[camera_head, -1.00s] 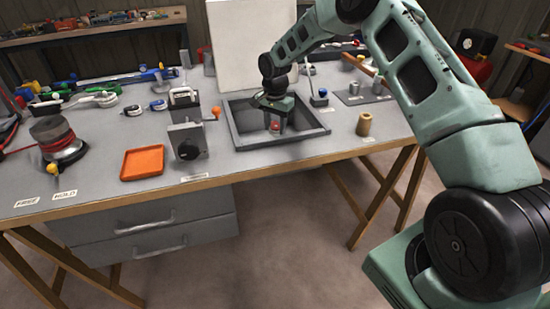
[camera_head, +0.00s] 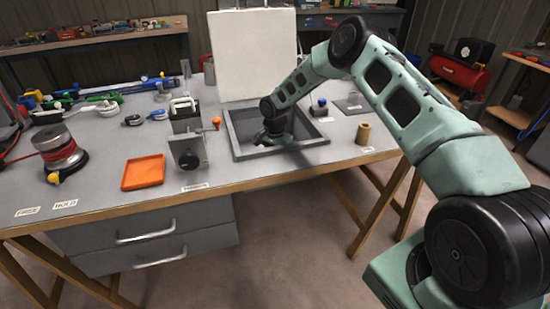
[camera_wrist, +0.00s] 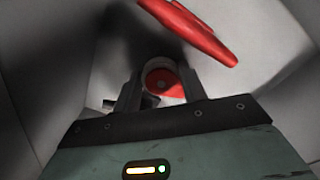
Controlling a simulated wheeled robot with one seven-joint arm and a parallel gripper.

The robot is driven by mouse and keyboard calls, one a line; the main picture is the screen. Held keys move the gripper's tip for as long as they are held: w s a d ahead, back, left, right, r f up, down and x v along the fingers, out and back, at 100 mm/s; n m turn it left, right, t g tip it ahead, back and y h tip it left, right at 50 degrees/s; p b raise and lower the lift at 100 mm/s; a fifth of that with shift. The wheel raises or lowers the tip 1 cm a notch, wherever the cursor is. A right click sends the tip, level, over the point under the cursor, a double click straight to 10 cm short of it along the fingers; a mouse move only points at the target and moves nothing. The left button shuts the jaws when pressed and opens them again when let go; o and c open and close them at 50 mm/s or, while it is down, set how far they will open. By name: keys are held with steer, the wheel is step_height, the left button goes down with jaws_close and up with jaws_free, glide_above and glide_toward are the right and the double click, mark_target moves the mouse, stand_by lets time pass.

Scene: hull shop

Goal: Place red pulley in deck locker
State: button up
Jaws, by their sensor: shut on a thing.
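The deck locker (camera_head: 306,144) is an open, grey-rimmed well in the bench top, with a white lid (camera_head: 252,62) upright behind it. My gripper (camera_wrist: 159,92) is down inside the locker, its fingers either side of the red pulley (camera_wrist: 160,76) and shut on it. In the head view my wrist enters the well; the fingertips and pulley are hidden there. Pale walls surround the gripper in the wrist view. I cannot tell whether the pulley touches the locker floor.
A long red object (camera_wrist: 195,30) lies close beyond the pulley inside the locker. An orange tray (camera_head: 143,172), a grey device with a lever (camera_head: 187,152) and a winch with red line (camera_head: 60,153) stand left. A tan cylinder (camera_head: 363,133) stands right of the locker.

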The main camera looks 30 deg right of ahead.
steer(key=shift+f, duration=0.15)
steer(key=o, duration=1.1)
step_height(320, 180, up, 12)
steer(key=shift+r, duration=0.2)
